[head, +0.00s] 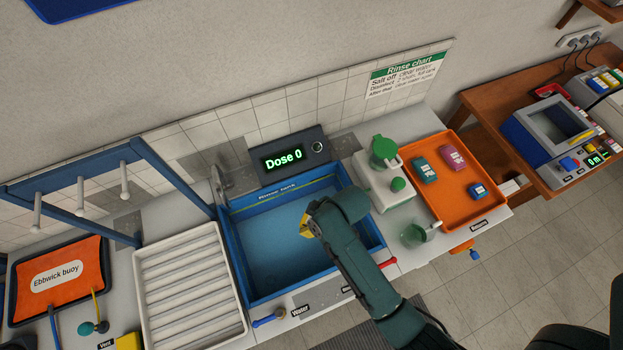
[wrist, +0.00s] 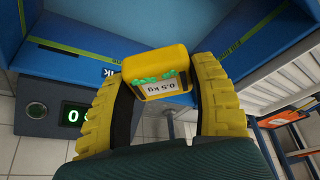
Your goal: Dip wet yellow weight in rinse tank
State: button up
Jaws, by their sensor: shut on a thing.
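The yellow weight (wrist: 155,62) is marked 0.5 kg and has green strands on its face. My gripper (head: 307,226) is shut on it, with the weight between its two yellow fingers in the wrist view. In the head view my gripper is over the blue rinse tank (head: 330,180), right of its middle, and mostly hides the weight. The tank's blue walls with a green-yellow line also show in the wrist view (wrist: 105,38). I cannot tell whether the weight touches any liquid.
A blue rack (head: 65,175) stands at left.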

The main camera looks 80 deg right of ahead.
jog(key=shift+w+f+b, duration=0.15)
jog(key=shift+f+b, duration=8.75)
jog(key=shift+f, duration=3)
